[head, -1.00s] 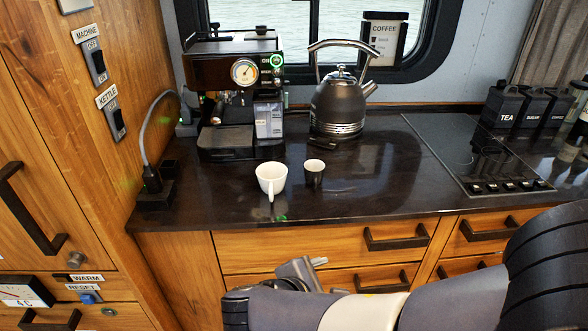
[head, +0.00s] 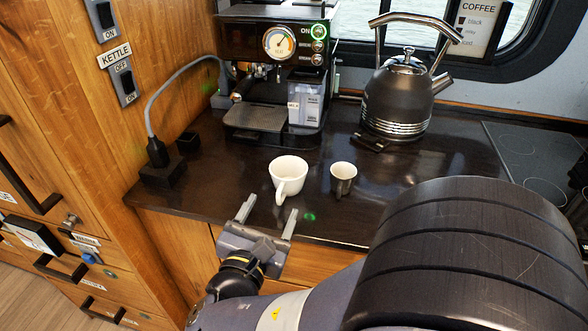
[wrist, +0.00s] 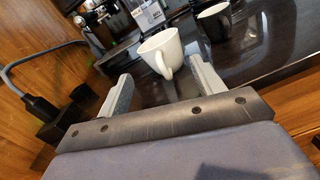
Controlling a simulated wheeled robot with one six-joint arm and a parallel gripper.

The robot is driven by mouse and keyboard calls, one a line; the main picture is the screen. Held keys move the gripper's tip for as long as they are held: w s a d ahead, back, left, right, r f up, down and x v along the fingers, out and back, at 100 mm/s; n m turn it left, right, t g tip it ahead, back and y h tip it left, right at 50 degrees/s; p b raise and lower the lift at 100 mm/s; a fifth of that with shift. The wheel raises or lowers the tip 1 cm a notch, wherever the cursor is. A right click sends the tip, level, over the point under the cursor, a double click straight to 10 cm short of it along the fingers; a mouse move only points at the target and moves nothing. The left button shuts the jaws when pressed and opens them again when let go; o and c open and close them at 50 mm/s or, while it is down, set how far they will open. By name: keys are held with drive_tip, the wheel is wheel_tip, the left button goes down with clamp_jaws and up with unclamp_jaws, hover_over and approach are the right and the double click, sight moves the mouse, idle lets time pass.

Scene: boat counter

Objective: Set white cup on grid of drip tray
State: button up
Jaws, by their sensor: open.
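The white cup (head: 287,172) stands upright on the dark counter, its handle toward me. In the wrist view the white cup (wrist: 160,50) is just beyond the fingertips, apart from them as far as I can tell. My gripper (head: 269,206) is open and empty at the counter's front edge; in the wrist view its fingers (wrist: 158,82) point toward the cup, with the handle between them. The drip tray (head: 258,118) with its dark grid lies at the foot of the coffee machine (head: 270,40), behind the cup. Nothing stands on the grid.
A kettle (head: 398,100) is at the back, with a hob (head: 530,150) to the right. A plug block (head: 162,172) and cable are at left. Counter between cup and tray is clear.

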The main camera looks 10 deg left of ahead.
sight(277, 196)
drive_tip(key=shift+w+d, duration=0.2)
drive_tip(key=shift+w, duration=1.45)
drive_tip(key=shift+w+d, duration=0.15)
drive_tip(key=shift+w, duration=1.45)
drive_tip(key=shift+c, duration=0.3)
clamp_jaws()
